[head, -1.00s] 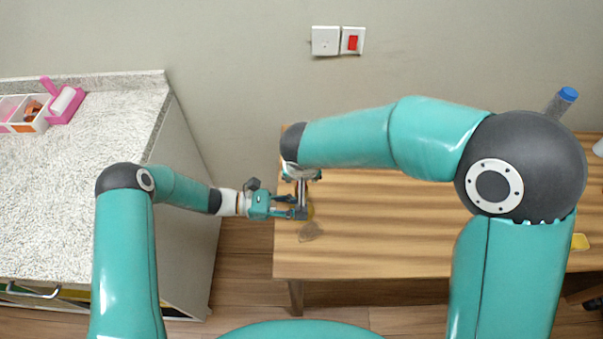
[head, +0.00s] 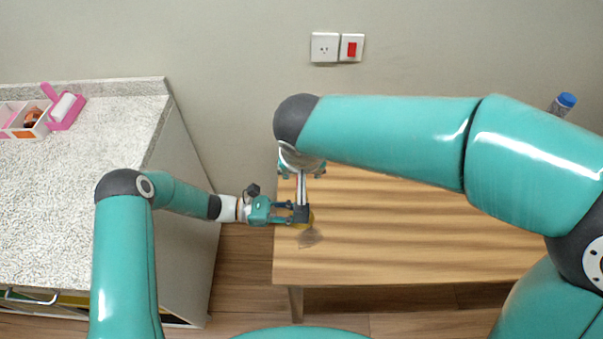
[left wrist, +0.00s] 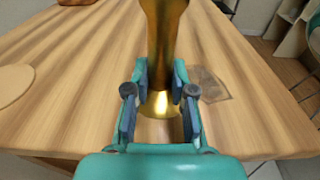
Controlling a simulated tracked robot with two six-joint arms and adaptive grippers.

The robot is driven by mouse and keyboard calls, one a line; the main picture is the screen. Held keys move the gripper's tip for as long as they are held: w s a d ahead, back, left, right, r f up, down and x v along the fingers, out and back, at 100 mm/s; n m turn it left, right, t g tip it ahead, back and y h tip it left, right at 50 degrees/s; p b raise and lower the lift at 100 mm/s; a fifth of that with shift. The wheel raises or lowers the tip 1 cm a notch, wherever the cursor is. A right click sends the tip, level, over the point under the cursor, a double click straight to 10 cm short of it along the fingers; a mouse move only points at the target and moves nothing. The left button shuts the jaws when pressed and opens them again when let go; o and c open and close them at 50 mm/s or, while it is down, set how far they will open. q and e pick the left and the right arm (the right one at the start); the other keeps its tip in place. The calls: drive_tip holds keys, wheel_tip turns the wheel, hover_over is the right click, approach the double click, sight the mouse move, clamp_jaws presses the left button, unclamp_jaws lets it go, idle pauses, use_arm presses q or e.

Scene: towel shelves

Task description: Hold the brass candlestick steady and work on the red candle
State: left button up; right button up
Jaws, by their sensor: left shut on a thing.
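The brass candlestick (left wrist: 166,35) stands upright on the wooden table in the left wrist view, its top out of frame. My left gripper (left wrist: 160,78) has a finger on each side of its lower stem and is shut on it. In the head view only a small yellow bit of the candlestick (head: 309,219) shows beside the fingers of my left gripper (head: 300,212). My right gripper (head: 302,190) points down just above that spot, and its jaw opening cannot be made out. I see no red candle in either view.
The wooden table (head: 420,245) is clear in its middle. A blue-capped bottle (head: 562,104) stands at its back right. A speckled counter (head: 70,210) at left holds a pink roller holder (head: 66,108) and a divided tray (head: 28,132). A gap separates counter and table.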

use_arm(q)
drive_tip(key=shift+s+f, duration=0.1)
drive_tip(key=shift+f, duration=0.15)
use_arm(e)
drive_tip(key=shift+s+r, duration=0.2)
drive_tip(key=shift+r, duration=0.25)
use_arm(q)
drive_tip(key=o, duration=0.9)
drive_tip(key=shift+o, duration=0.2)
drive_tip(key=shift+r, duration=0.1)
use_arm(e)
drive_tip(key=shift+w, duration=0.1)
use_arm(q)
drive_tip(key=shift+a, duration=0.1)
